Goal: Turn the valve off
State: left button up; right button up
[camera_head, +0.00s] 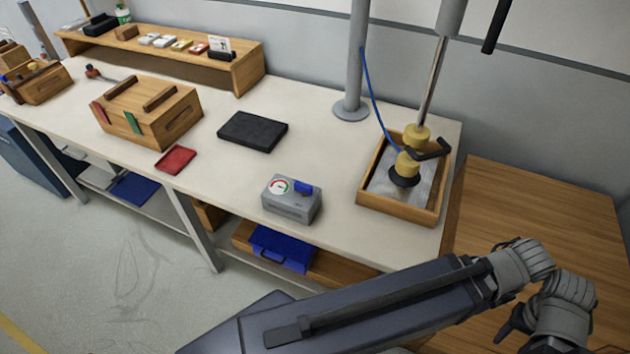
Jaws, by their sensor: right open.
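A small grey valve box (291,203) sits near the front edge of the white workbench. Its top has a round gauge (279,186) with green and red on its face and a blue handle (304,188) beside it. My right arm crosses the bottom of the view, and my right gripper (518,326) is at the lower right, partly out of view. It is open and apart from the valve, well to the right and nearer to me. Nothing touches the valve. My left gripper is not in view.
A wooden tray (365,197) holds a yellow and black suction tool (407,166) on a rod, with a blue hose running to a grey post (354,65). A black pad (253,132), red tray (176,160) and wooden box (172,128) lie left. Bare bench surrounds the valve.

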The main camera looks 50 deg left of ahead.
aim_at(306, 190)
jog(key=k+j+u, duration=0.1)
jog(key=u, duration=1.9)
